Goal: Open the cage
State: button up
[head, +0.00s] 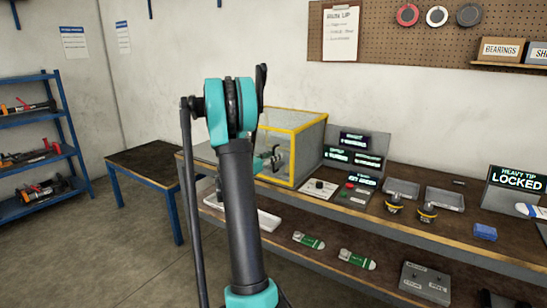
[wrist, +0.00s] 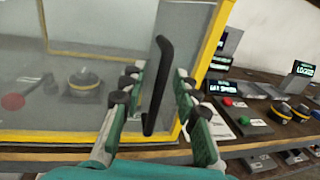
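The cage (head: 308,118) is a clear box with a yellow frame on the workbench, partly behind my arm in the head view. In the wrist view its clear front panel (wrist: 75,30) fills the left, with a yellow frame post (wrist: 211,45) on the right. The panel looks closed. A black upright bar handle (wrist: 158,75) stands out from it. My gripper (wrist: 158,88) is open, with one green finger on each side of the handle and visible gaps to it. In the head view the gripper (head: 268,162) is at the cage front, partly hidden by my arm.
Through the panel show a black and yellow round device (wrist: 84,82) and a red round part (wrist: 13,102). Right of the cage, the workbench (head: 385,232) holds a control box (head: 356,193), trays, two nozzles and a "LOCKED" sign (head: 517,181). A low table (head: 147,158) stands left.

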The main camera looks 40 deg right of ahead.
jog(key=shift+c, duration=0.2)
grip_shut()
dwell(0.3)
jog(key=w+a, duration=0.5)
jog(key=w, duration=0.7)
jog(key=w+a, duration=0.5)
jog(key=w, duration=0.7)
jog(key=w+a, duration=0.5)
jog(key=w, duration=0.7)
jog(key=shift+o, duration=0.2)
grip_release()
jog(key=shift+s, duration=0.1)
jog(key=shift+a, duration=0.1)
jog(key=s+a, duration=0.2)
jog(key=a, duration=0.9)
jog(key=shift+s+a, duration=0.15)
jog(key=shift+a, duration=0.1)
